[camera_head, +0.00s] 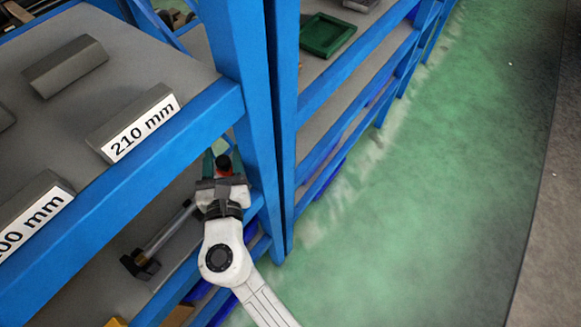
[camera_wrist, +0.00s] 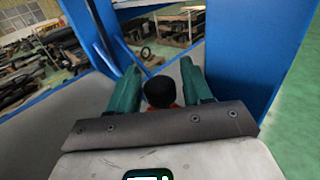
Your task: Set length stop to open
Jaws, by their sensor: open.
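My gripper (camera_head: 219,160) is beside the blue rack post, below the edge of the top shelf. In the wrist view its two green fingers (camera_wrist: 160,68) are spread apart. A black rounded knob (camera_wrist: 159,91) with red below it shows between the fingers, close to the palm; in the head view the black and red knob (camera_head: 223,163) is partly hidden by my gripper. I cannot tell whether the fingers touch it. A grey rod (camera_head: 168,234) with a dark end piece lies on the lower shelf, left of my wrist. I cannot tell for sure which part is the length stop.
Grey blocks labelled 210 mm (camera_head: 141,127) and 200 mm (camera_head: 34,222) sit on the top shelf. Blue posts (camera_head: 243,80) stand close beside my gripper. A green tray (camera_head: 327,35) rests on the neighbouring rack. The green floor (camera_head: 420,190) to the right is clear.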

